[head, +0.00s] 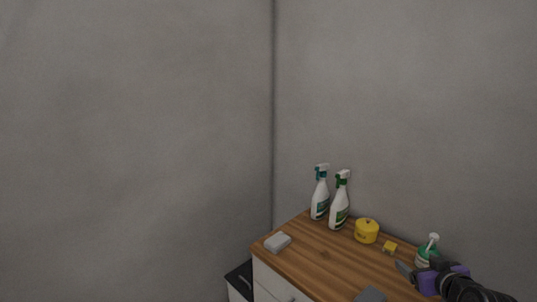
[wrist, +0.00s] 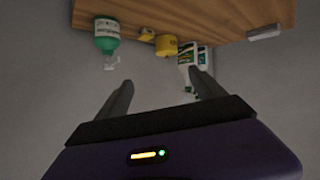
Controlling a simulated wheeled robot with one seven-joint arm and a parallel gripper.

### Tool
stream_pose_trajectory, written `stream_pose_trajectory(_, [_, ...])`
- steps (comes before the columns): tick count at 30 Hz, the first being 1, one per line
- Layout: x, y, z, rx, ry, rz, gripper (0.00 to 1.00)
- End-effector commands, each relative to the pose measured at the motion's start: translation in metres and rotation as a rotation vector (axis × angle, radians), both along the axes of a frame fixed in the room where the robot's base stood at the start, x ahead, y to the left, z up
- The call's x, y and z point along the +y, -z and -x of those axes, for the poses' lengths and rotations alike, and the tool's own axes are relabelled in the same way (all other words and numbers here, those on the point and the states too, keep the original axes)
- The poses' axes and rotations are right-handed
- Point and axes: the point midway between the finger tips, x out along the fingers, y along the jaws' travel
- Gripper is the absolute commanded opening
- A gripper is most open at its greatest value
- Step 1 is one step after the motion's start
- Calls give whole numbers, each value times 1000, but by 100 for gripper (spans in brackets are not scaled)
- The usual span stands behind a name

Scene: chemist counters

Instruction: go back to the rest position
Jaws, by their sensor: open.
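My gripper (head: 404,272) is at the lower right of the head view, near the right part of the wooden counter and in front of the green pump bottle (head: 427,254). In the wrist view my gripper (wrist: 161,80) shows two dark fingers spread apart with nothing between them. The wrist view shows the scene upside down. The green pump bottle (wrist: 106,36) is beyond the left finger there, and the white spray bottles (wrist: 194,58) are beyond the right finger. My arm hides part of the counter's right end in the head view.
The wooden counter (head: 314,261) stands in a corner of grey walls. Two white spray bottles (head: 320,198) (head: 339,207), a yellow pot (head: 367,232), a small yellow block (head: 390,246) and a pale block (head: 277,242) stand on it. A grey flat item (head: 370,295) is at the front.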

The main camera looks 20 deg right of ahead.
Motion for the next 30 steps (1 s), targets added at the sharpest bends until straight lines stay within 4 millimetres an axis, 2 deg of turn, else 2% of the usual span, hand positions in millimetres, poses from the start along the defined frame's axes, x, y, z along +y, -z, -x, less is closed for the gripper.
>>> stream_pose_trajectory(1, [21, 9, 2, -47, 15, -4, 79])
stream_pose_trajectory(5, [67, 15, 12, -176, 50, 2, 79])
stream_pose_trajectory(11, [142, 20, 45, -328, 56, 0, 79])
stream_pose_trajectory(17, [215, 17, 91, -433, 15, -9, 79])
stream_pose_trajectory(21, [262, 12, 129, -475, -39, -18, 79])
stream_pose_trajectory(30, [344, -1, 214, -465, -208, -51, 79])
